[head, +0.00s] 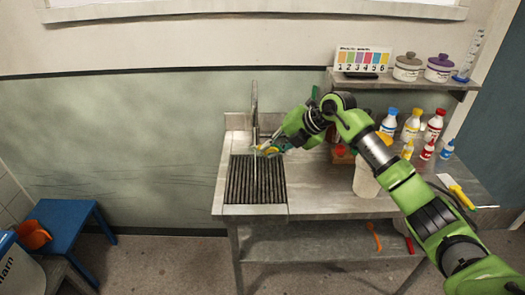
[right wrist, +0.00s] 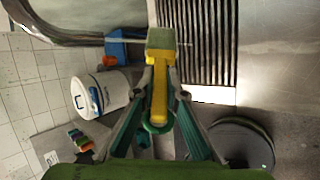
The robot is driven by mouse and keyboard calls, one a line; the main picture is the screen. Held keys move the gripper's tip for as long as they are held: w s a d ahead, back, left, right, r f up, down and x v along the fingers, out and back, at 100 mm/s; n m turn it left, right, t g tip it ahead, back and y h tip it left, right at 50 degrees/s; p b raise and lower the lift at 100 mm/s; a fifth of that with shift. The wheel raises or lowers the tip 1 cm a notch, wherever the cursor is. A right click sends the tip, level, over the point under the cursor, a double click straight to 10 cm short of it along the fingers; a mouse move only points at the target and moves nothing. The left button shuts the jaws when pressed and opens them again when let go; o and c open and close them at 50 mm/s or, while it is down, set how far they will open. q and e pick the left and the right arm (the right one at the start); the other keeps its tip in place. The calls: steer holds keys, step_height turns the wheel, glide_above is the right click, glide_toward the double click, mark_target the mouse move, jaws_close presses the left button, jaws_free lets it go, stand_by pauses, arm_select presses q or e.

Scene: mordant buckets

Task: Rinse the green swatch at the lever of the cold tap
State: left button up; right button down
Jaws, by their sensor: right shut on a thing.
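My right gripper (right wrist: 160,92) is shut on a yellow holder (right wrist: 159,85) with a dull green swatch (right wrist: 161,39) at its far end. In the head view my right gripper (head: 272,150) is at the sink, just right of and below the upright tap (head: 255,105). The swatch is too small to make out clearly there. A thin pale vertical line runs below the tap over the dark ribbed grate (head: 245,185); I cannot tell whether it is water. The lever cannot be told apart from the tap. My left gripper is not in view.
A shelf (head: 400,82) holds two lidded jars. A blue table (head: 65,225) and a white bucket (right wrist: 101,92) stand at the left.

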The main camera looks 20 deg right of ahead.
arm_select(q)
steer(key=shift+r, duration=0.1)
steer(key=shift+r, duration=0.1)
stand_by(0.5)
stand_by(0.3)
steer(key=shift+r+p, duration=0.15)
steer(key=shift+p, duration=0.2)
stand_by(0.5)
stand_by(0.3)
